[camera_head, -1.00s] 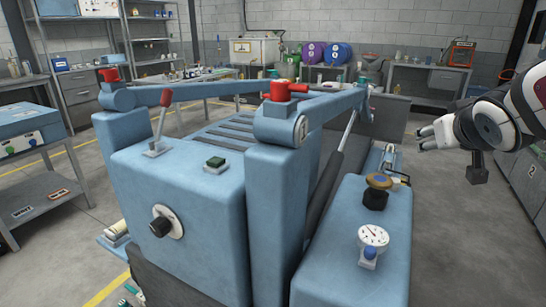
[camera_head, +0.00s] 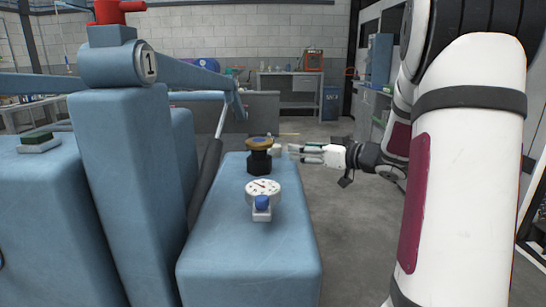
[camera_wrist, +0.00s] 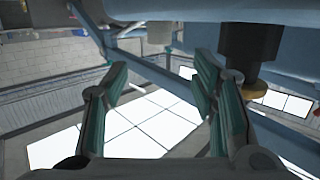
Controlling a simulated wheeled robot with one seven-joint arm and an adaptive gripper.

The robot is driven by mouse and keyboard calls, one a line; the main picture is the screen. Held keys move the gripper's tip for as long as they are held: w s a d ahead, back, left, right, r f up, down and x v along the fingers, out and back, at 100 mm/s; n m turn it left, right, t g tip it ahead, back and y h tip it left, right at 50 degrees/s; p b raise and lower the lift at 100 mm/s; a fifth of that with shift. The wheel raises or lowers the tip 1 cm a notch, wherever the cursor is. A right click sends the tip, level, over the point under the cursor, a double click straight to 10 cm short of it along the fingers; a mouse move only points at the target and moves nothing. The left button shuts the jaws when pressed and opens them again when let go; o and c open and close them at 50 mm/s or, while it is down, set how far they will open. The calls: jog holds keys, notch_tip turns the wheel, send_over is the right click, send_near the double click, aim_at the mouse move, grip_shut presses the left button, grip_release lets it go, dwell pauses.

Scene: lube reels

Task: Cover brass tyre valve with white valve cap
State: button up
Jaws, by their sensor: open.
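My gripper (camera_head: 293,151) is open and empty at the far right edge of the blue machine top, level with the black-based knob. In the wrist view my gripper (camera_wrist: 163,64) shows its two green-padded fingers spread apart.
The brass-coloured knob (camera_head: 259,143) stands left of my gripper; its black base (camera_wrist: 250,45) is close to the right finger in the inverted-looking wrist view. A dial gauge (camera_head: 263,189) stands nearer on the blue machine (camera_head: 245,250). Open floor (camera_head: 350,235) lies right.

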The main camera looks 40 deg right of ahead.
aim_at(280, 147)
jog(key=b+x, duration=0.1)
jog(key=x, duration=0.5)
jog(key=shift+w+b, duration=0.1)
jog(key=shift+b, duration=0.2)
jog(key=b+x, duration=0.2)
jog(key=x, duration=0.2)
jog(key=shift+w+a+f+b, duration=0.1)
jog(key=shift+w+f+b, duration=0.1)
jog(key=shift+b, duration=0.1)
jog(key=shift+w+r, duration=0.1)
jog(key=shift+w, duration=0.35)
jog(key=c, duration=1)
